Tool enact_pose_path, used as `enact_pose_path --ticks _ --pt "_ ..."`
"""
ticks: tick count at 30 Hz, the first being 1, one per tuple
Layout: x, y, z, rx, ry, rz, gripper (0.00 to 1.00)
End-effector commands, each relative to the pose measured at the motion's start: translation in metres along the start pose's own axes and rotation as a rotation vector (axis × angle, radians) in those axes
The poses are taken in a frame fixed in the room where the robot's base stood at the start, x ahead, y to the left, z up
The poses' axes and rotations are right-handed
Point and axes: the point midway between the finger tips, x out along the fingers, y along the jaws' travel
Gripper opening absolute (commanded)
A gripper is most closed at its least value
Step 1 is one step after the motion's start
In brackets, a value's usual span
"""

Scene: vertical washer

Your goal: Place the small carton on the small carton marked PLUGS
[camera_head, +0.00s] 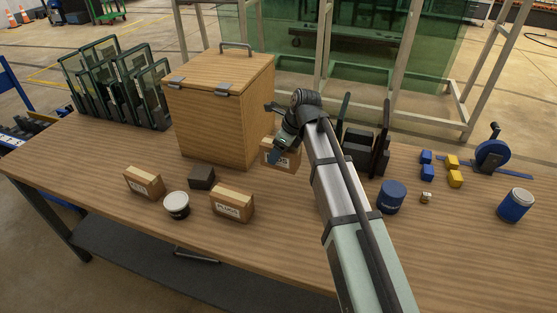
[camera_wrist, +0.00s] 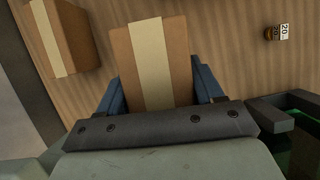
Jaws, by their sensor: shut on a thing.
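My gripper (camera_head: 277,153) is shut on a small brown carton (camera_head: 285,158) beside the wooden box, right of its front corner. The wrist view shows this carton (camera_wrist: 152,65), with a pale tape strip, between my blue fingers. Its label is partly hidden in the head view, and I cannot tell whether it touches the table. The carton marked PLUGS (camera_head: 231,205) stands upright near the table's front, left of and nearer than my gripper, with nothing on top. A taped carton (camera_wrist: 60,38) at the wrist view's upper left is likely the PLUGS one.
Another carton (camera_head: 144,184), a white tub (camera_head: 176,205) and a dark block (camera_head: 201,177) stand left of PLUGS. The lidded wooden box (camera_head: 225,115) rises behind. Blue can (camera_head: 391,196), brass weight (camera_head: 426,198) and coloured blocks (camera_head: 454,170) are right of my arm.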

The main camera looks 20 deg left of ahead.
Motion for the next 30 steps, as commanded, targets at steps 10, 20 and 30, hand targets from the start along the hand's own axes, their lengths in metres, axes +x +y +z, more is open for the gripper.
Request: enact_pose_path --ticks 10,20,30 --pt "-0.009 0.030 0.043 -0.059 -0.001 0.024 0.28" --pt "-0.033 0.114 0.123 -0.195 -0.001 0.080 0.28" --pt "-0.055 0.169 0.119 -0.386 0.000 0.161 0.28"
